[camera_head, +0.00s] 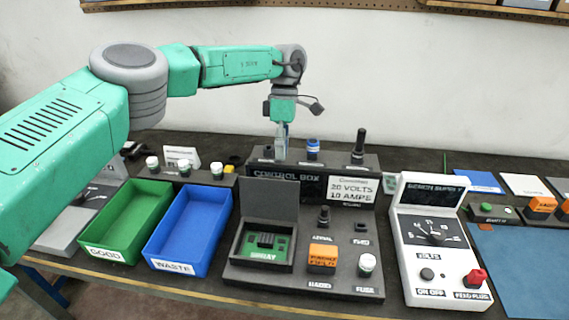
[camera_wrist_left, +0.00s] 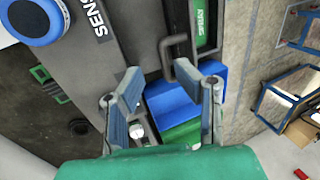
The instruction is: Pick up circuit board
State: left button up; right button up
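The green circuit board (camera_head: 264,246) with dark parts lies in an open compartment of the dark control box (camera_head: 300,283), at front centre in the head view. A raised dark lid (camera_head: 269,203) stands behind it. A green piece with white lettering (camera_wrist_left: 204,24) shows beyond my fingers in the left wrist view; I cannot tell whether it is the board. My left gripper (camera_head: 282,142) points down at the back of the control box, behind and apart from the board. In the left wrist view its two fingers (camera_wrist_left: 168,98) are spread with nothing gripped. My right gripper is not in view.
A green bin (camera_head: 128,215) marked GOOD and a blue bin (camera_head: 190,228) marked WASTE stand left of the control box. A white meter unit (camera_head: 433,250) stands to its right. A blue-ringed knob (camera_head: 313,150) and a tall black knob (camera_head: 359,146) rise near my left gripper.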

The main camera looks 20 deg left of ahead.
aim_at(261, 245)
jog(key=k, duration=1)
